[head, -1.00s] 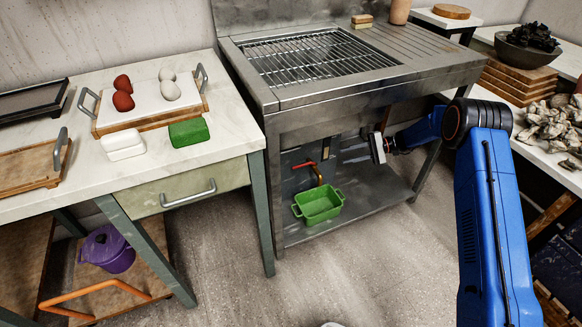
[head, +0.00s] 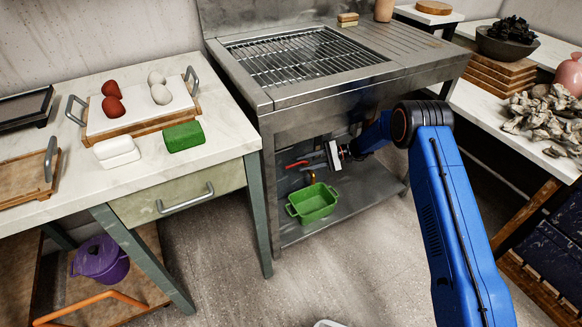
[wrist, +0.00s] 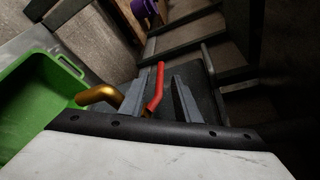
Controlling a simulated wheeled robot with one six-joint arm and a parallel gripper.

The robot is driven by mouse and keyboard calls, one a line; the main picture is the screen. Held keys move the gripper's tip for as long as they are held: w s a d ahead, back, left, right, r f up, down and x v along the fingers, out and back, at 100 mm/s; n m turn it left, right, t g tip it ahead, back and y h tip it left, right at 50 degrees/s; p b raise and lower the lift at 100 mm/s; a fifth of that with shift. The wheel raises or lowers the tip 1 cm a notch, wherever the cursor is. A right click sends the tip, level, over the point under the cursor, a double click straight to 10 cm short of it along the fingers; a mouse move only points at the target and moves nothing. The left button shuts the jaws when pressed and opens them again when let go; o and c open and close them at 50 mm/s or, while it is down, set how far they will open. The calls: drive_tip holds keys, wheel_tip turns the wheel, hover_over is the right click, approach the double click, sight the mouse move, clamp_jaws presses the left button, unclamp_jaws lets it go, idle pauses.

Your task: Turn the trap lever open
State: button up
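The red trap lever (head: 296,164) sticks out under the sink, above the green tub (head: 313,203). In the wrist view the red lever (wrist: 157,84) stands between the two grey fingers of my gripper (wrist: 159,96), with a visible gap to the right finger. My gripper is open; I cannot tell whether the left finger touches the lever. In the head view my gripper (head: 322,157) is just right of the lever, under the sink. A brass pipe (wrist: 98,94) bends beside the left finger. The lever's base is partly hidden behind the fingers and the gripper body.
The steel sink unit (head: 330,95) overhangs my gripper, and its lower shelf (head: 365,195) lies below. In the wrist view the green tub (wrist: 30,95) is close on the left. The drawer table (head: 228,140) stands left.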

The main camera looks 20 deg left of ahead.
sight(295, 165)
drive_tip(key=shift+x, duration=3.05)
clamp_jaws()
